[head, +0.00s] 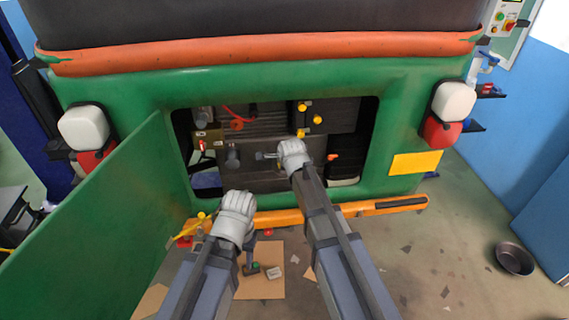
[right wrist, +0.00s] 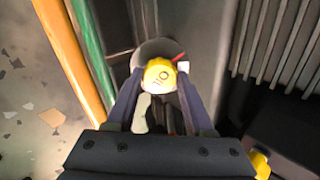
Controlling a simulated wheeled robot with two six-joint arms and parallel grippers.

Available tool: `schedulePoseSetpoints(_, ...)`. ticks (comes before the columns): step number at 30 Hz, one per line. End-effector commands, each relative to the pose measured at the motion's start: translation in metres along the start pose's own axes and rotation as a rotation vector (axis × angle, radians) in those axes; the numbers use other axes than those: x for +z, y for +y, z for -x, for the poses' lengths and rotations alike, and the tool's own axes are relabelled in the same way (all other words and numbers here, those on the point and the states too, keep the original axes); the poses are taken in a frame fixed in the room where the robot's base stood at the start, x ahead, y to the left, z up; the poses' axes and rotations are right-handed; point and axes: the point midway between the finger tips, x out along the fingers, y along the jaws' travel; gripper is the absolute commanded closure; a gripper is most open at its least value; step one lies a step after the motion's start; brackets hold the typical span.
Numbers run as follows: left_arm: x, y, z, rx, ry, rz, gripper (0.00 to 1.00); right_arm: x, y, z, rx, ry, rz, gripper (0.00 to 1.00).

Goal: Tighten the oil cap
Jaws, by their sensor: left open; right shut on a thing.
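The yellow oil cap (right wrist: 159,76), with a dark mark on its face, sits between the two fingers of my right gripper (right wrist: 160,92) in the right wrist view. That gripper is shut on it, with one finger on each side. In the head view my right gripper (head: 291,150) reaches into the engine bay (head: 262,178) and hides what it holds. My left gripper (head: 238,203) is open in front of the bay's lower edge, apart from the cap. Its fingertips are hard to make out.
A green door panel (head: 110,210) stands open at left. An orange bumper (head: 275,217) runs below the bay. Several yellow caps (head: 303,107) show at the bay's upper right. A cardboard sheet (head: 262,290) lies on the floor, and a dark pan (head: 514,258) stands at right.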

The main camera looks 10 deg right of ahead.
Motion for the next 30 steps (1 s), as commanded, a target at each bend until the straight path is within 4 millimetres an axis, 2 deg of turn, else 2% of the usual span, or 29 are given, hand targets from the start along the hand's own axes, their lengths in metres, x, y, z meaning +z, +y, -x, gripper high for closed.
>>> schedulePoseSetpoints(5, 0.0000, 0.0001, -0.0006, 0.000, 0.000, 0.000, 0.50, -0.0002, 0.0011, -0.0006, 0.004, 0.001, -0.012, 0.96)
schedulePoseSetpoints(15, -0.0001, 0.0001, -0.0013, 0.000, 0.000, 0.000, 0.50, -0.0002, 0.0013, -0.0015, 0.005, 0.001, -0.326, 0.96)
schedulePoseSetpoints(25, -0.0001, 0.0001, -0.0014, 0.000, 0.000, 0.000, 0.50, -0.0002, 0.0016, -0.0016, 0.006, 0.002, -0.353, 0.96)
schedulePoseSetpoints(29, -0.0001, 0.0001, -0.0017, 0.000, 0.000, 0.000, 0.50, -0.0002, 0.0018, -0.0020, 0.006, 0.002, -0.451, 0.96)
schedulePoseSetpoints(30, -0.0001, 0.0001, -0.0017, 0.000, 0.000, 0.000, 0.50, -0.0002, 0.0017, -0.0020, 0.006, 0.002, -0.483, 0.46)
